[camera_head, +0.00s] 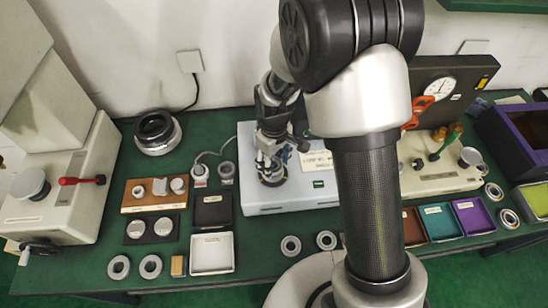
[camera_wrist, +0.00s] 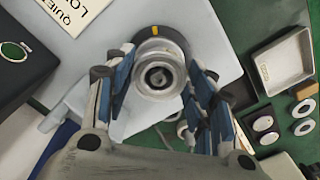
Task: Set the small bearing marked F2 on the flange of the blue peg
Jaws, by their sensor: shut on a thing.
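My gripper (camera_head: 271,150) is over the pale blue-grey instrument box, above a dark round base (camera_head: 272,178). In the wrist view my gripper (camera_wrist: 160,74) has its blue-padded fingers on both sides of a silver bearing ring (camera_wrist: 143,83) and is shut on it. The ring's mark cannot be read. The dark round base also shows behind the ring in the wrist view (camera_wrist: 172,44), with a yellow mark on its edge. I cannot make out the blue peg or its flange; the ring and fingers hide what lies beneath. I cannot tell whether the ring touches the base.
The instrument box (camera_head: 300,200) has free table in front, where two loose rings (camera_head: 291,246) lie. Left of it are a black tray (camera_head: 212,224), a white tray (camera_head: 212,268) and a wooden board (camera_head: 133,203) with small parts. Coloured bins (camera_head: 440,222) stand at right.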

